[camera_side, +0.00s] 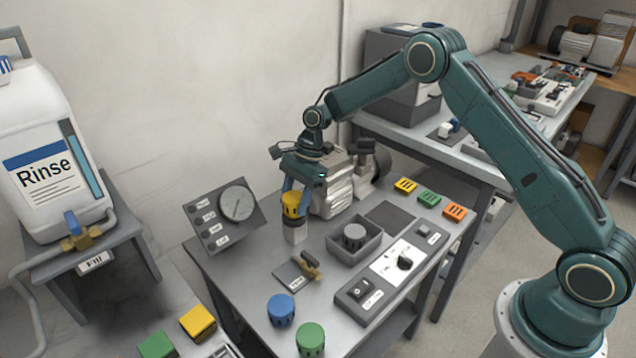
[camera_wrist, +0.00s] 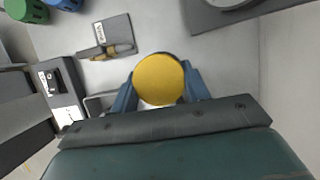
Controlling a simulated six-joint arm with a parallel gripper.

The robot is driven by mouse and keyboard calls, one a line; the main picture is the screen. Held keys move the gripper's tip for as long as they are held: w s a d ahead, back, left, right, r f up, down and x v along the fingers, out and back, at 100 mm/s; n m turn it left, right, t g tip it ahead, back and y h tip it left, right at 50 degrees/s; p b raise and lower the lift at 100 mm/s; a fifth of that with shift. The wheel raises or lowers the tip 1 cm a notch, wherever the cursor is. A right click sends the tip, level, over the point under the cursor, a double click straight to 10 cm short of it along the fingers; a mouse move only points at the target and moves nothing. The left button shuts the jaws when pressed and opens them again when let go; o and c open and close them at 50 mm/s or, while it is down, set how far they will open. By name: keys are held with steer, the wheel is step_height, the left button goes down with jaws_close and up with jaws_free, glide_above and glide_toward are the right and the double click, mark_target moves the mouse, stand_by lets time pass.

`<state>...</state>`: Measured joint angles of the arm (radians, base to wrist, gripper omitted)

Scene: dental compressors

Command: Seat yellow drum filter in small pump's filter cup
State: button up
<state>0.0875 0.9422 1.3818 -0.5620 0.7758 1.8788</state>
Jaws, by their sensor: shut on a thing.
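The yellow drum filter (camera_side: 293,205) is upright between the blue fingers of my gripper (camera_side: 291,190), which is shut on it. In the wrist view the filter's round yellow top (camera_wrist: 158,79) lies between the two fingertips (camera_wrist: 160,88) and hides what is below. The small pump (camera_side: 333,187), a ribbed grey body, stands just behind and right of the gripper.
A gauge panel (camera_side: 222,215) stands left. A valve on a plate (camera_side: 300,272), a blue drum (camera_side: 281,310) and a green drum (camera_side: 310,338) are in front.

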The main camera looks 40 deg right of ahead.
steer(key=shift+f, duration=0.65)
stand_by(0.8)
steer(key=o, duration=0.7)
steer(key=shift+r, duration=0.2)
steer(key=shift+v, duration=5.4)
steer(key=shift+d, duration=0.1)
